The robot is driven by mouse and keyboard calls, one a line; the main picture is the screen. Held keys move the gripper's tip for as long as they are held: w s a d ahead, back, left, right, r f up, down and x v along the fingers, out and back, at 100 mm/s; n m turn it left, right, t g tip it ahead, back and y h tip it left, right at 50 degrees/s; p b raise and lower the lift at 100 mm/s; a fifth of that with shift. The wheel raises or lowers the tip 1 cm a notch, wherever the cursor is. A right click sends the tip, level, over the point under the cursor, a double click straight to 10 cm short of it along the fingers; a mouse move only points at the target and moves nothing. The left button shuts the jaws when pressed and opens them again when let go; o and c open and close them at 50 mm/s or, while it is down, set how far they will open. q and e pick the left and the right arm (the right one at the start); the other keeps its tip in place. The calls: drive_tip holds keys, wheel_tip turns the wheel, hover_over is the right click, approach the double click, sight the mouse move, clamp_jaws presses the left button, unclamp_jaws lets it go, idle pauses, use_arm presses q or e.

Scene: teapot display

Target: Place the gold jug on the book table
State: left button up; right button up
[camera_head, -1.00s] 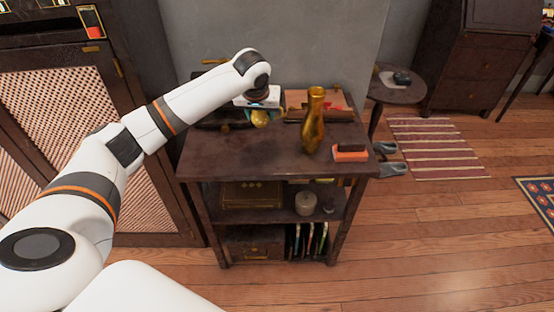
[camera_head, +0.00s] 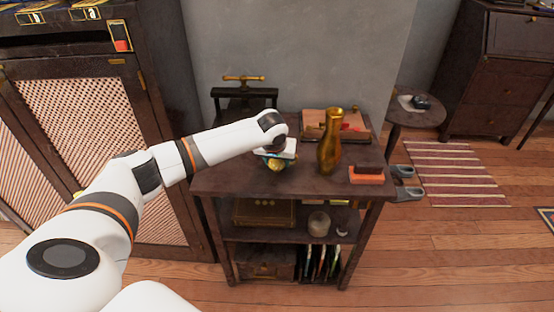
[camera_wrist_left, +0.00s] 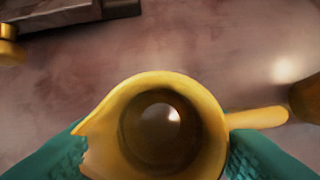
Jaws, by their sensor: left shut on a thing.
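My left gripper (camera_head: 275,157) is shut on the gold jug (camera_head: 276,165), seen in front of the tall gold vase's left side. In the left wrist view the jug (camera_wrist_left: 185,85) is seen from above, its spout to the left and handle to the right, between teal fingers. The jug is over the dark wooden book table (camera_head: 235,184); whether its base touches the top is hidden. The table top (camera_wrist_left: 160,45) also fills the background of the wrist view. My right gripper is out of view.
A tall gold vase (camera_head: 330,145) stands just right of the jug. An orange block with a dark top (camera_head: 366,175) is at the right front. The left front of the top is clear.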

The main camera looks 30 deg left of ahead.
use_arm(q)
drive_tip(key=o, duration=1)
drive_tip(key=shift+f, duration=0.15)
drive_tip(key=shift+r, duration=0.4)
drive_tip(key=p+v, duration=0.1)
drive_tip(key=v, duration=1)
drive_tip(key=shift+s+r, duration=0.2)
drive_tip(key=shift+r, duration=0.05)
